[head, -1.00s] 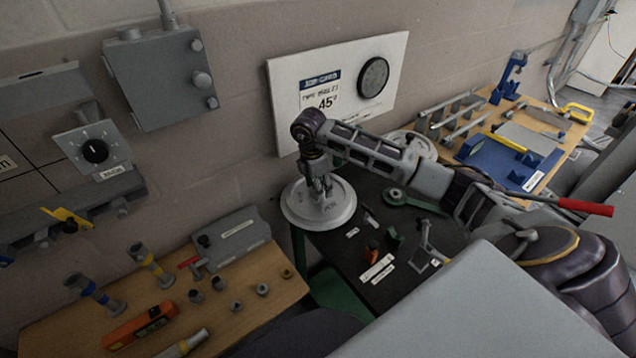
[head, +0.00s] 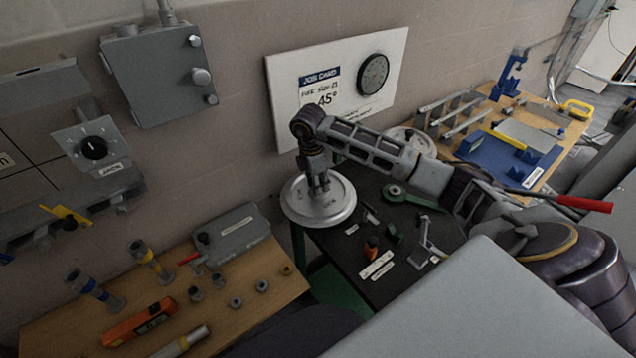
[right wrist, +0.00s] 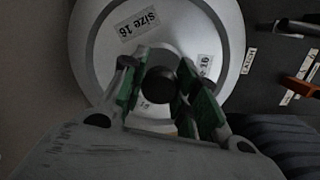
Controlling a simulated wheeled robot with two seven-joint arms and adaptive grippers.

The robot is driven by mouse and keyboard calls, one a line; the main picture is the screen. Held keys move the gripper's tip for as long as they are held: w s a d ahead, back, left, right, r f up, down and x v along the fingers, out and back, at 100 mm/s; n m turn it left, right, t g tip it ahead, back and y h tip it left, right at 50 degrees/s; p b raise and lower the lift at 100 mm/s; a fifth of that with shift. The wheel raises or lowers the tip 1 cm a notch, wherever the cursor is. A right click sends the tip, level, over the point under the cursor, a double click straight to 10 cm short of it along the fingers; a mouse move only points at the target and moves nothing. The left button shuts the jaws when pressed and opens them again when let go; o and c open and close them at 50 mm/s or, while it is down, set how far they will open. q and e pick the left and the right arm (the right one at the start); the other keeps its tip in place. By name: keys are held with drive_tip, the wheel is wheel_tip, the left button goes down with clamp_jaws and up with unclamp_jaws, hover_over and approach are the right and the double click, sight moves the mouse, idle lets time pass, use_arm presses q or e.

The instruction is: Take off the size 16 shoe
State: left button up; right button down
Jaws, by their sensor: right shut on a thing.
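The size 16 shoe (head: 333,207) is a round pale grey metal disc in the head view, at the wall-side left corner of the dark table. In the right wrist view the shoe (right wrist: 222,22) fills the upper middle, with its "size 16" labels readable. My right gripper (head: 320,190) points down over the disc's middle. In the right wrist view the green-padded fingers of my right gripper (right wrist: 160,95) stand on both sides of a dark round knob (right wrist: 160,86) at the shoe's centre and are shut on it. What lies under the disc is hidden. My left gripper is not in view.
Another round disc (head: 412,138) lies farther back on the dark table (head: 340,245). A green tool (head: 405,197) and several small labelled parts lie right of the shoe. A job card reading 45° (head: 300,115) is on the wall behind. A wooden bench (head: 60,335) stands at left.

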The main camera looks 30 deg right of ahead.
drive_tip(key=shift+r, duration=0.25)
drive_tip(key=shift+r+p, duration=0.5)
idle(0.4)
drive_tip(key=shift+r+p, duration=0.5)
drive_tip(key=shift+r, duration=0.3)
idle(0.4)
drive_tip(key=shift+r, duration=0.35)
idle(0.5)
drive_tip(key=shift+r+p, duration=1.65)
drive_tip(key=shift+r, duration=0.75)
drive_tip(key=shift+d+f, duration=0.1)
drive_tip(key=shift+f, duration=0.1)
